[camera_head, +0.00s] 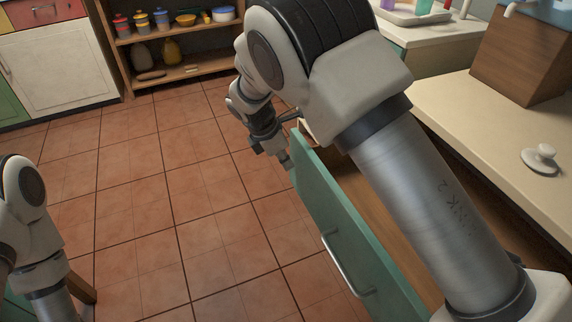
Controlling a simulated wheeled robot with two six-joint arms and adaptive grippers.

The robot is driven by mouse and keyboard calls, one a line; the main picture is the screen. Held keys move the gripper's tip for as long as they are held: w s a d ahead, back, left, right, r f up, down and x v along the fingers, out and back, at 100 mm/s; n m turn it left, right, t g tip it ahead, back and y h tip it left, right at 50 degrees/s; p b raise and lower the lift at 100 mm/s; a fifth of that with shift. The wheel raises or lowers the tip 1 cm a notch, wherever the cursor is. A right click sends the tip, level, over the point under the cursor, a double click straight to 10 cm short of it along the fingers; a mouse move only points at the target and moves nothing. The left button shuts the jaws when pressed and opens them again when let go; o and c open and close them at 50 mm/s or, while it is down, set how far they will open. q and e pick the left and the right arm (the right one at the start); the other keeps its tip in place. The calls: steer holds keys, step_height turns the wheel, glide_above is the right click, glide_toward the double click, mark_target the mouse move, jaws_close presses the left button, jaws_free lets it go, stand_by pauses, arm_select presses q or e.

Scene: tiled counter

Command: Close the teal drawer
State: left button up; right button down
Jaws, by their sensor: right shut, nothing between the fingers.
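The teal drawer (325,213) is pulled open from under the counter at the right. Its front panel carries a silver bar handle (343,267), and part of its wooden inside (385,212) shows behind the panel. My right arm reaches across above the drawer and covers much of it. My right gripper (284,160) is shut and empty at the far end of the teal front panel, on its outer side. I cannot tell whether it touches the panel. My left arm shows at the lower left edge, but its gripper is not in view.
The cream countertop (478,125) at the right holds a white round knobbed object (541,158) and a wooden box (518,52). A wooden shelf (165,82) with jars and bowls stands at the back, beside a white cabinet (62,68). The tiled floor (165,190) is clear.

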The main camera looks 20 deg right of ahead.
steer(key=shift+d+r+p, duration=0.1)
steer(key=shift+d+p, duration=0.3)
steer(key=shift+d, duration=0.35)
steer(key=d+p, duration=0.3)
steer(key=d, duration=0.6)
steer(key=w+d+p, duration=0.1)
steer(key=d+p, duration=0.2)
steer(key=d, duration=0.7)
steer(key=w+d+p, duration=0.1)
steer(key=d+p, duration=0.2)
steer(key=d, duration=0.7)
steer(key=shift+w+d, duration=0.2)
steer(key=shift+d, duration=0.05)
steer(key=shift+w+d, duration=0.1)
steer(key=shift+d, duration=0.45)
steer(key=shift+w+r, duration=0.1)
steer(key=shift+p, duration=0.3)
